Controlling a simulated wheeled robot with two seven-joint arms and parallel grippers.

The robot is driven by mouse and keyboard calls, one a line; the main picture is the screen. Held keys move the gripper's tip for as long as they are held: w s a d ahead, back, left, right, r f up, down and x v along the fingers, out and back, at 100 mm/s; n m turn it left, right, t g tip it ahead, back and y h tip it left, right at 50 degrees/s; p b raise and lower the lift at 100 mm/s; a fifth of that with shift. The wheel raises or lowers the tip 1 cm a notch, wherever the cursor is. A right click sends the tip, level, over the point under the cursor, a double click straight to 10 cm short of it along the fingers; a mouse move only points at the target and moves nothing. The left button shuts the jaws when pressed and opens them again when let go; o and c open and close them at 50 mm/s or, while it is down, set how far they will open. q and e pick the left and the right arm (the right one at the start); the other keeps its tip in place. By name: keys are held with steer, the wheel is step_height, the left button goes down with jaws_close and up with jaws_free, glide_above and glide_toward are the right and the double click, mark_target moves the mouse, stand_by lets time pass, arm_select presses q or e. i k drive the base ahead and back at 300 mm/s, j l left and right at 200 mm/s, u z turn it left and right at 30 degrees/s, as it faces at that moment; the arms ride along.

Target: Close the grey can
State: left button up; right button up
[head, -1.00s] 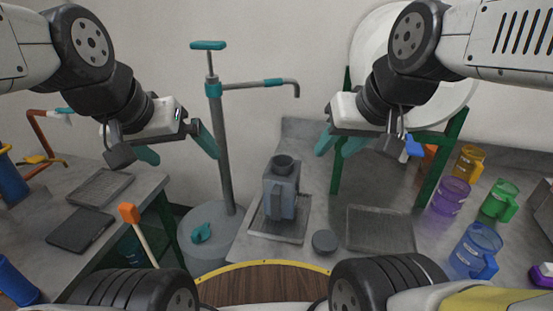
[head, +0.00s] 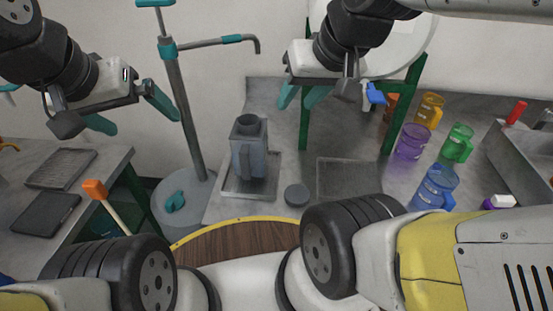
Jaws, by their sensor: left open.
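The grey can (head: 250,155) stands upright on a square metal tray (head: 232,186) near the front of the grey counter. Its round neck at the top is open, with no cap on it. A round dark grey cap (head: 297,194) lies on the counter just right of the tray. My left gripper (head: 143,116) is open and empty, in the air left of the can and above the floor. My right gripper (head: 303,98) is open and empty, in the air to the right of and above the can.
A grey pump (head: 180,110) with teal handle stands left of the counter. Another flat tray (head: 348,178) lies right of the cap. Purple (head: 413,142), green (head: 457,143), blue (head: 435,187) and orange (head: 429,109) jugs stand on the right. A side table (head: 115,165) is at left.

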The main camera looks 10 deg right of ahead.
mark_target(248, 137)
steer(key=k+z, duration=0.15)
steer(key=z, duration=0.25)
steer(key=k+l+z, duration=0.1)
steer(key=z, duration=0.25)
steer(key=k+l+z, duration=0.1)
steer(key=z, duration=0.3)
